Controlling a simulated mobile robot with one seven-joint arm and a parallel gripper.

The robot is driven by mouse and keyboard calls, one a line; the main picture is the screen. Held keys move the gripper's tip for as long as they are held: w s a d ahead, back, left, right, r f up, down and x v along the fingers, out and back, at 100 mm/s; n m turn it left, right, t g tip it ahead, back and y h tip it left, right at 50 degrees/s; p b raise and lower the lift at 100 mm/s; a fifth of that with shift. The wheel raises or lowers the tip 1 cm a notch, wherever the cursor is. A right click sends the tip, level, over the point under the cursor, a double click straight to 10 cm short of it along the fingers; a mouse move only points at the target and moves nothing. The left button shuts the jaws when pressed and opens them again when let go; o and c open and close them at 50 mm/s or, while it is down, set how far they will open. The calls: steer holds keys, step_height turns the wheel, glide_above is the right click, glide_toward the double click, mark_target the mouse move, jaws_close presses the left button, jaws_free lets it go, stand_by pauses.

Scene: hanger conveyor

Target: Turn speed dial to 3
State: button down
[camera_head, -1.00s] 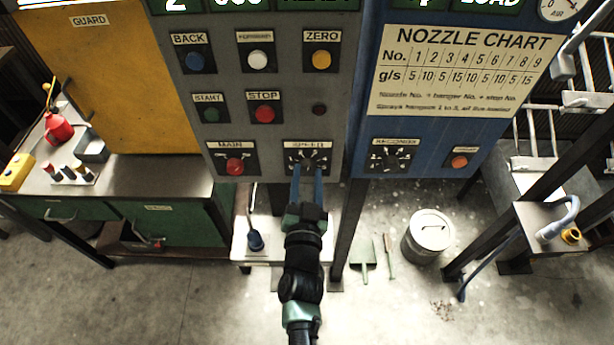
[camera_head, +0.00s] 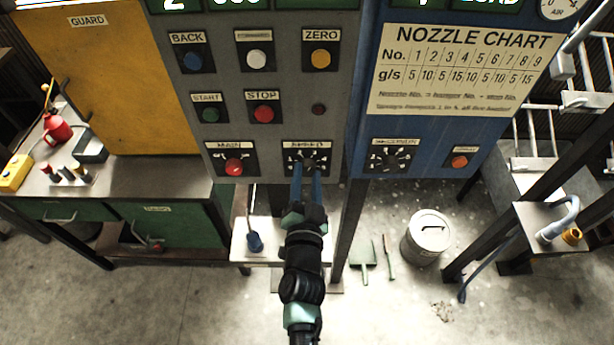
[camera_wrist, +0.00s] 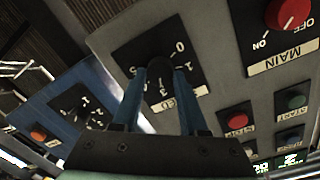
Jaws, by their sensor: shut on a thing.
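The speed dial (camera_head: 308,160) is a black knob on a black plate low on the grey control panel, under a SPEED label. In the wrist view the speed dial's plate (camera_wrist: 172,50) shows a 0 and a 3 around the knob. My gripper (camera_head: 308,168) reaches up from below, its two blue fingers on either side of the knob. In the wrist view my gripper (camera_wrist: 160,72) is shut on the knob. The fingers hide much of the knob, so I cannot tell which number it points at.
The red MAIN switch (camera_head: 234,166) is just left of the dial. The red STOP button (camera_head: 263,114) and green START button (camera_head: 210,115) are above. A second black dial (camera_head: 390,158) is on the blue panel to the right. A dark post (camera_head: 347,230) stands below, close to my arm.

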steer(key=shift+c, duration=2.2)
jaws_free()
steer(key=shift+s, duration=0.1)
steer(key=s+b, duration=0.1)
steer(key=s, duration=1.1)
steer(key=shift+s+a+r, duration=0.25)
steer(key=shift+s+r, duration=0.05)
steer(key=shift+s, duration=0.1)
steer(key=w+a+r+n+t+y, duration=0.1)
steer(key=w+r+n+t+y, duration=0.2)
steer(key=r, duration=1.2)
steer(key=w+a+r+n+t, duration=0.15)
steer(key=w+r, duration=0.35)
steer(key=r, duration=1)
steer(key=s+d+r+n+t, duration=0.1)
steer(key=s+r, duration=0.2)
steer(key=r, duration=0.6)
steer(key=s+d+r+t+h, duration=0.1)
steer(key=s+r, duration=0.3)
steer(key=r, duration=0.4)
steer(key=s+d+r+n+t+h, duration=0.1)
steer(key=s+r+t, duration=0.2)
steer(key=r, duration=0.6)
steer(key=shift+s+r+n, duration=0.35)
steer(key=shift+s, duration=0.25)
